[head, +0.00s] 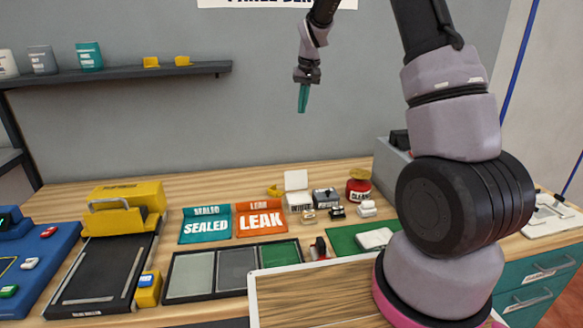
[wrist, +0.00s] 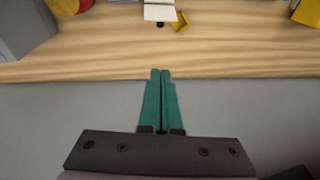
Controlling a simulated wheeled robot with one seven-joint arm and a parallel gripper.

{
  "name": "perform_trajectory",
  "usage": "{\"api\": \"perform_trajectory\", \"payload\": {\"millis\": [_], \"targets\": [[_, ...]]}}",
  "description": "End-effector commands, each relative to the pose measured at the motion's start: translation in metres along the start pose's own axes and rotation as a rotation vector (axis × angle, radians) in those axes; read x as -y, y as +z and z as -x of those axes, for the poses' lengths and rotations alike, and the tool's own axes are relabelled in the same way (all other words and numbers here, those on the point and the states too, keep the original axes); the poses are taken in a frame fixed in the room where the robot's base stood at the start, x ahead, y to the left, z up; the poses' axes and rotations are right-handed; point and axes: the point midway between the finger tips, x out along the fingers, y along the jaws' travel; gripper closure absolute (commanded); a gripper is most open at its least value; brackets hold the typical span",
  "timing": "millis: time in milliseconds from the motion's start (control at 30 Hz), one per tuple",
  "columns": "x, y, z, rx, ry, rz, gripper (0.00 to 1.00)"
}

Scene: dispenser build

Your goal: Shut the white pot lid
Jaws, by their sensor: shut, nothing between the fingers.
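The white pot (head: 299,202) stands toward the back of the wooden bench in the head view. Its white lid (head: 296,180) stands raised, roughly upright, at the pot's back edge. The lid also shows at the top of the wrist view (wrist: 158,13), where most of the pot is cut off or hidden. My gripper (head: 302,109) hangs high in front of the grey wall, well above the lid and apart from it. Its teal fingers (wrist: 160,73) are together, with nothing between them.
A yellow piece (head: 275,190) lies left of the pot. A dark pot (head: 326,197) and a red pot (head: 359,189) stand to its right, with small jars in front. SEALED (head: 205,227) and LEAK (head: 260,221) mats lie front left. The air around my gripper is clear.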

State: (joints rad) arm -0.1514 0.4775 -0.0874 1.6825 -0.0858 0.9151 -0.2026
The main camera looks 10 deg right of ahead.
Motion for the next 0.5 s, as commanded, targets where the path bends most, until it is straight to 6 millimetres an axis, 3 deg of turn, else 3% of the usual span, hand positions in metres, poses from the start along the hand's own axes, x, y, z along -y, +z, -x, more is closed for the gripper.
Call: {"api": "perform_trajectory", "payload": {"millis": [33,200,333,500], "targets": [[0.002,-0.008,-0.031,0.027,0.013,0.018,1.00],[0.006,-0.025,-0.109,0.082,0.046,0.076,1.00],[0.007,-0.029,-0.146,0.107,0.061,0.104,1.00],[0.007,-0.029,-0.166,0.119,0.068,0.118,1.00]]}}
